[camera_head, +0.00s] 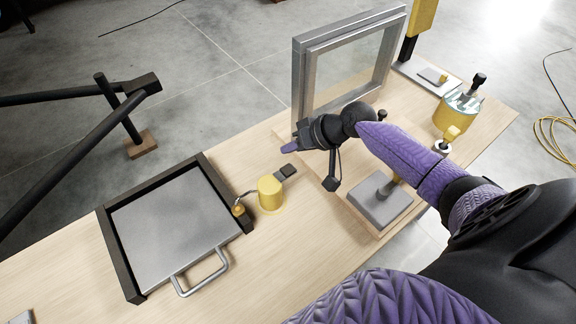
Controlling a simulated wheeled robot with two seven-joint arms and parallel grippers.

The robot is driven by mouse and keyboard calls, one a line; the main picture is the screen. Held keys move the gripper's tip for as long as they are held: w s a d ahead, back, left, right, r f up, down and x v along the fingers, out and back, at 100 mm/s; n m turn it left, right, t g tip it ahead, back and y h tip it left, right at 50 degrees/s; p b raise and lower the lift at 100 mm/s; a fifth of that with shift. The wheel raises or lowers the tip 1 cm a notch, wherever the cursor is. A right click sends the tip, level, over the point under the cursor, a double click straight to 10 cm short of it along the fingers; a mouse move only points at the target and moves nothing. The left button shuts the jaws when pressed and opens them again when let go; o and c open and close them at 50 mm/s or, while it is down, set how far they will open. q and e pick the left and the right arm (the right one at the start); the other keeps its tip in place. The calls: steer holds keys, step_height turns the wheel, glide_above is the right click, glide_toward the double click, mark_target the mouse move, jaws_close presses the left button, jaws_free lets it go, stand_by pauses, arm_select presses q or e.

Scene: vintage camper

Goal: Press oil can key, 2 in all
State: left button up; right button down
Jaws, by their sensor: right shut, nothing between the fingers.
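The oil can (270,194) is a small yellow cylinder standing on the wooden table. A thin curved spout runs from it to the left, and a dark grey key (286,171) sticks out at its upper right. My left gripper is not in view.
A black-rimmed grey tray (177,231) with a metal handle lies left of the oil can. A grey window frame (346,64) stands behind my gripper. A grey block (379,200) and a yellow pot (457,107) are to the right. Bare table lies in front of the can.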

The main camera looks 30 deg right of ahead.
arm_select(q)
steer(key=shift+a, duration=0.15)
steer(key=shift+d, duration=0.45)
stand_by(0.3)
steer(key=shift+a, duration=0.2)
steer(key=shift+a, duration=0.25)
